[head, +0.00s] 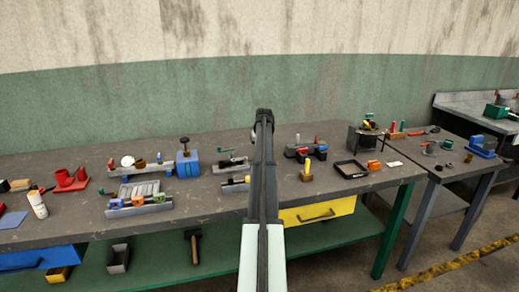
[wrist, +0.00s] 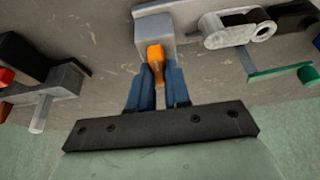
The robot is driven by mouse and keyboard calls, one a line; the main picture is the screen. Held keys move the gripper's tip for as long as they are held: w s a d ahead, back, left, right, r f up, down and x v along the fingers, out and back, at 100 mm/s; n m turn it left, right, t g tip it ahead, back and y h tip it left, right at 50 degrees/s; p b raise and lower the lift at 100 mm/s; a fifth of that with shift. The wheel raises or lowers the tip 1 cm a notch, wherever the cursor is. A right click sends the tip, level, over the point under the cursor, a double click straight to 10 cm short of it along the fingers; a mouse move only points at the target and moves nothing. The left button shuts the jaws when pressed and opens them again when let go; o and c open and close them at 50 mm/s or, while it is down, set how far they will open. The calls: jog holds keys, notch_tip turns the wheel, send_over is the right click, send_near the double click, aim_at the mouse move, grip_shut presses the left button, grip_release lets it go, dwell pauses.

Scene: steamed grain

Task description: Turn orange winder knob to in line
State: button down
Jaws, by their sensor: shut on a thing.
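In the wrist view an orange winder knob (wrist: 155,53) stands out from a light grey block (wrist: 152,27) on the dark bench top. My gripper (wrist: 157,72) has its two blue fingers on either side of the knob's narrow lower part and is shut on it. The knob's wider orange end shows beyond the fingertips. It looks roughly lined up with the fingers, tilted slightly. In the head view my own arm covers the middle of the bench, and the gripper and this knob cannot be made out there.
In the wrist view a grey bracket with a pale cylinder (wrist: 222,34) and a green-handled part (wrist: 283,75) lie to the right. A dark fixture with a clear rod (wrist: 40,113) lies left. In the head view a blue block (head: 187,164) and a black tray (head: 351,169) stand on the bench.

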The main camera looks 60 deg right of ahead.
jog(key=c, duration=1.1)
grip_release()
jog(key=shift+r, duration=0.1)
jog(key=v, duration=1.3)
jog(key=shift+s+a+r, duration=0.15)
jog(key=shift+s+r, duration=0.05)
jog(key=shift+r, duration=0.05)
